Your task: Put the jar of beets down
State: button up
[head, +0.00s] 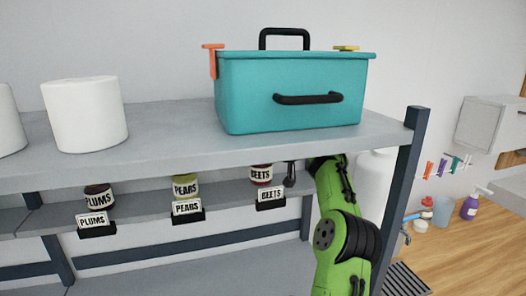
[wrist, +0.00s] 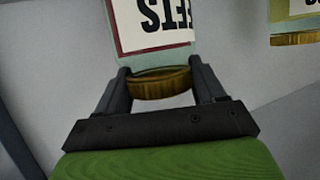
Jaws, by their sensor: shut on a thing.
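The jar of beets (head: 261,174) is under the top shelf, behind the BEETS name card (head: 270,196) on the lower shelf. Its top is hidden by the upper shelf edge and its foot by the card. In the wrist view the jar (wrist: 152,60) appears upside down, with a white label and a gold lid. My gripper (wrist: 160,80) is shut on the jar at its lid, one finger on each side. In the head view my gripper (head: 289,174) is just right of the jar. I cannot tell whether the jar's base touches the shelf.
Left on the lower shelf (head: 140,212) stand a pears jar (head: 185,187) and a plums jar (head: 98,196), with name cards. The top shelf (head: 165,140) is close above, carrying a teal box (head: 290,90) and white rolls (head: 85,115). A dark post (head: 408,170) stands right.

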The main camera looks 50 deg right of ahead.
jog(key=shift+d+f+b, duration=0.5)
jog(key=shift+d+f, duration=0.15)
jog(key=shift+f, duration=0.1)
jog(key=shift+a+r, duration=0.1)
jog(key=shift+a, duration=0.15)
jog(key=o, duration=1.7)
jog(key=shift+c, duration=0.2)
jog(key=shift+f, duration=0.2)
jog(key=shift+s+r, duration=0.15)
jog(key=shift+r, duration=0.05)
jog(key=b+v, duration=0.1)
jog(key=v, duration=0.6)
jog(key=shift+s, duration=0.1)
